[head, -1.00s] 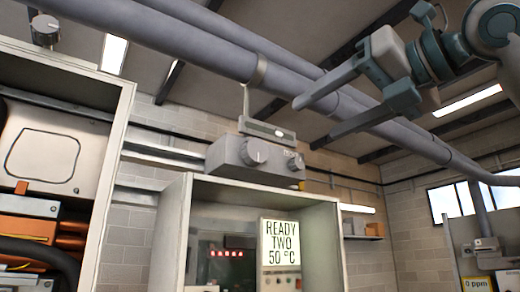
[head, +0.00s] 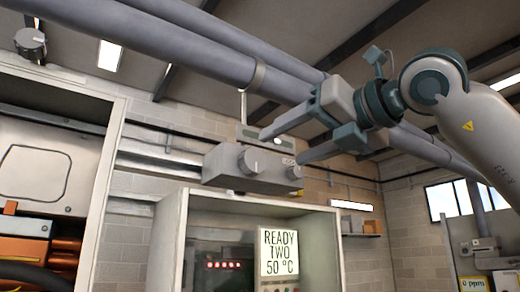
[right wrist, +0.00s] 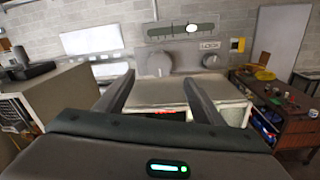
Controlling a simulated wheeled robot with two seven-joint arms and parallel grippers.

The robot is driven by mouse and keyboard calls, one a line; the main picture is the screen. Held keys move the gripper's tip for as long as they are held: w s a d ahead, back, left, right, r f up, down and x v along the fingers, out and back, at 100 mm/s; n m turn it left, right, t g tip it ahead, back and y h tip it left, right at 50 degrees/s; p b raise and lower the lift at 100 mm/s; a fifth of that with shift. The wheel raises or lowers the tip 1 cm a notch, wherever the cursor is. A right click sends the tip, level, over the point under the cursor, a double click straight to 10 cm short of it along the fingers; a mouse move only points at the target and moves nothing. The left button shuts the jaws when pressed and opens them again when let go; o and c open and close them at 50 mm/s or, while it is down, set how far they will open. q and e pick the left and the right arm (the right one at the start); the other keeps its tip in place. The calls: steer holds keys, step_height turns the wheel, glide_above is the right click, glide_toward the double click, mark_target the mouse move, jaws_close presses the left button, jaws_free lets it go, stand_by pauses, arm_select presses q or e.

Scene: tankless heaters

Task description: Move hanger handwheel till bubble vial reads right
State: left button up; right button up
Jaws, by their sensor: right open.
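A grey box (head: 225,170) hangs under the ceiling pipe, above the lit cabinet. Its front carries a large round knob (head: 248,161), apparently the handwheel, with a pale pointer mark; this knob also shows in the right wrist view (right wrist: 157,63). A smaller knob (right wrist: 211,60) sits to its right, under a "LOCK" label (right wrist: 209,45). The bubble vial (right wrist: 165,31) lies above the box; its bright bubble (right wrist: 192,28) looks slightly right of the middle. My right gripper (head: 282,148) is open and empty, in front of the box, its fingers pointing at it. My left gripper is not in view.
Thick pipes (head: 200,50) run above the box. Another knob (head: 31,42) is at the upper left. In the right wrist view a cluttered wooden unit (right wrist: 265,95) stands at the right.

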mark_target(257, 160)
steer(key=p+x, duration=0.3)
steer(key=x, duration=0.5)
steer(key=shift+w+a+r+p, duration=0.1)
steer(key=shift+w+p, duration=0.05)
steer(key=shift+p, duration=0.25)
steer(key=shift+w+a, duration=0.35)
steer(key=shift+w, duration=0.05)
steer(key=c, duration=1)
steer(key=shift+c, duration=0.2)
